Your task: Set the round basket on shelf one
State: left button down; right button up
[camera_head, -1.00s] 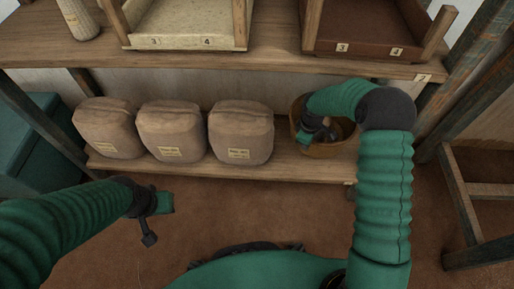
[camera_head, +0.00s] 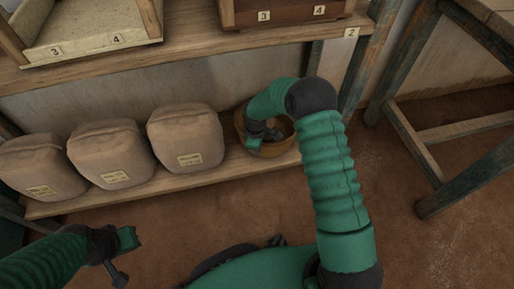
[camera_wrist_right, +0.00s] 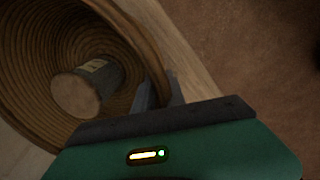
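The round basket (camera_head: 284,148) is brown and coiled, and sits at the right end of the lower shelf (camera_head: 215,176). My right gripper (camera_head: 256,142) is at the basket, with my arm covering part of it. In the right wrist view, the gripper's fingers (camera_wrist_right: 160,92) straddle the wall of the basket (camera_wrist_right: 125,28), one inside and one outside, close against the rim. A labelled cylinder (camera_wrist_right: 76,94) lies inside the basket. My left gripper (camera_head: 124,260) is low in front of the shelf, away from everything; its finger gap is unclear.
Several tan sacks (camera_head: 186,138) stand in a row left of the basket. The upper shelf (camera_head: 200,40), tagged 2, overhangs and holds a cream tray (camera_head: 95,40) and a brown tray (camera_head: 290,14). A wooden frame (camera_head: 415,145) stands right. Bare floor lies in front.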

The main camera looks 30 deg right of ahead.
jog(key=shift+o, duration=1)
notch_tip(320, 180, up, 12)
jog(key=s+a+p, duration=0.1)
jog(key=p, duration=0.7)
jog(key=s+a+r+m, duration=0.2)
jog(key=s+r+m, duration=0.1)
jog(key=s, duration=0.3)
jog(key=s+a+r+m+t, duration=0.1)
jog(key=s+a+r+m, duration=0.1)
jog(key=s+r, duration=0.3)
jog(key=s+a+r+m+y, duration=0.1)
jog(key=s+r+m, duration=0.3)
jog(key=s, duration=0.5)
jog(key=shift+a+r+m+t, duration=0.2)
jog(key=shift+a+m+t, duration=0.15)
jog(key=shift+a, duration=0.5)
jog(key=shift+s, duration=0.15)
